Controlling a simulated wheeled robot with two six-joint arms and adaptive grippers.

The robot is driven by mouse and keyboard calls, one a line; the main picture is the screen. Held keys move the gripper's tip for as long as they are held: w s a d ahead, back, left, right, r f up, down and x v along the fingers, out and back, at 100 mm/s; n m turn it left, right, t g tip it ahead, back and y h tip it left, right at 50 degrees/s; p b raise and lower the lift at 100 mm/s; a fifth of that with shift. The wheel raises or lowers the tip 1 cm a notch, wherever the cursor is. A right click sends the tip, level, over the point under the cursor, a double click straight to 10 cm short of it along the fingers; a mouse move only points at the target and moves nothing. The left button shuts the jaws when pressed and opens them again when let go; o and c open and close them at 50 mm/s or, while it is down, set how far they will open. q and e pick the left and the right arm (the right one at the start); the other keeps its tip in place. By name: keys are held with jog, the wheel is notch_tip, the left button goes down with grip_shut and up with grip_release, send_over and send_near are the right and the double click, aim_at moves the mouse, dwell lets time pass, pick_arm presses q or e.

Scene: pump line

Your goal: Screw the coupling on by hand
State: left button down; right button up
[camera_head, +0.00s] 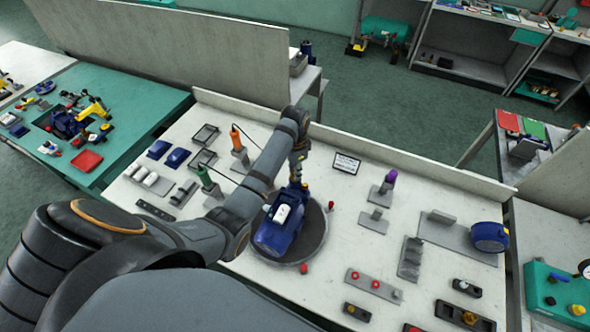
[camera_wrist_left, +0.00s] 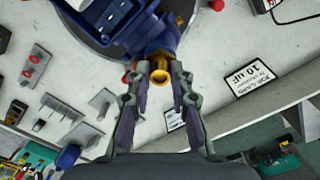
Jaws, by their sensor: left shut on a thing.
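The blue pump (camera_head: 280,232) with a white-topped box on it sits on a round dark turntable (camera_head: 318,246) in the middle of the bench. In the left wrist view the blue pump body (camera_wrist_left: 152,35) is at the top, and a brass coupling (camera_wrist_left: 160,75) is at its near end. My left gripper (camera_head: 297,181) is at the pump's far end. In the left wrist view the fingers of my left gripper (camera_wrist_left: 161,68) are shut on the brass coupling from both sides. The thread behind the coupling is mostly hidden. My right gripper is not in view.
Small red knobs (camera_head: 331,205) stand around the turntable. A holder with a purple-handled tool (camera_head: 388,182) and a blue round motor (camera_head: 489,237) are to the right. Orange (camera_head: 235,138) and green (camera_head: 205,178) tools stand to the left. A small sign (camera_head: 346,163) lies behind.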

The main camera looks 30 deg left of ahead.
pick_arm(q)
jog(key=m, duration=0.3)
jog(key=shift+m, duration=0.3)
jog(key=shift+m, duration=0.5)
jog(key=c, duration=1.4)
grip_release()
jog(key=shift+c, duration=0.2)
jog(key=shift+o, duration=0.4)
jog(key=o, duration=0.5)
jog(key=shift+c, duration=0.2)
jog(key=shift+r, duration=0.1)
jog(key=shift+r, duration=2.95)
